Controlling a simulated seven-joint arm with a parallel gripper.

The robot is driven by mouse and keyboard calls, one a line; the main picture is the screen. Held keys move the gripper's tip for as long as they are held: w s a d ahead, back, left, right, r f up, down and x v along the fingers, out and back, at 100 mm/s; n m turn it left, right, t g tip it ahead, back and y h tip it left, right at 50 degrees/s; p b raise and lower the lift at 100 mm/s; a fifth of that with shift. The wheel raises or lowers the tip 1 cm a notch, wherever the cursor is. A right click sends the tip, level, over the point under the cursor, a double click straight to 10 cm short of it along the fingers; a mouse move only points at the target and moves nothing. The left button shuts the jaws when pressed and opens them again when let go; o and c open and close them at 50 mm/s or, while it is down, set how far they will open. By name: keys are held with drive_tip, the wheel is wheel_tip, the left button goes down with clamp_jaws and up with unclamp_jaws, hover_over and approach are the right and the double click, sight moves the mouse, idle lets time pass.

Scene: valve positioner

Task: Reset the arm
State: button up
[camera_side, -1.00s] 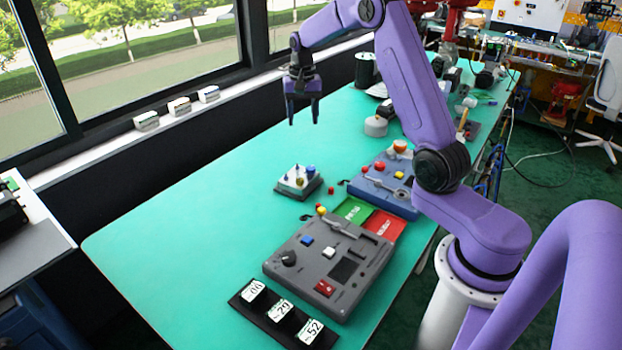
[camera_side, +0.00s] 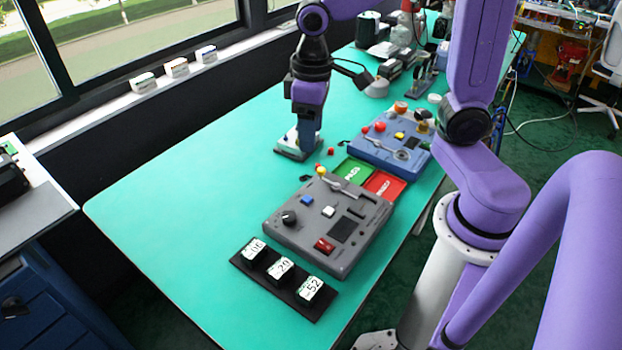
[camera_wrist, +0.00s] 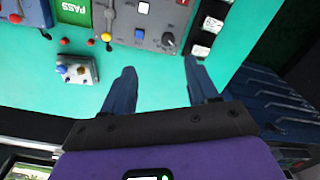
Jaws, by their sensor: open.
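My gripper (camera_side: 307,140) hangs pointing down over the green table, in front of part of a small grey block with knobs (camera_side: 286,153) in the side view. In the wrist view my gripper (camera_wrist: 160,72) has its two dark fingers wide apart, with only bare green table between them. That small knobbed block (camera_wrist: 85,79) sits left of the left finger there, apart from it. I see nothing held. The height of the fingertips above the table is unclear.
A grey control panel (camera_side: 300,238) and a blue panel (camera_side: 367,152) stand on the table (camera_side: 190,260), with green (camera_side: 353,171) and red (camera_side: 384,185) cards between them. A black strip (camera_side: 318,309) carries numbered tags. The table's left side is clear. Windows line the left.

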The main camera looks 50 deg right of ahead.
drive_tip(key=s+d+f+n, duration=0.1)
drive_tip(key=s+n, duration=0.6)
drive_tip(key=s, duration=0.9)
drive_tip(key=shift+s+d+f+n, duration=0.25)
drive_tip(key=shift+s+n, duration=0.1)
drive_tip(key=shift+n, duration=0.05)
drive_tip(key=shift+c, duration=0.2)
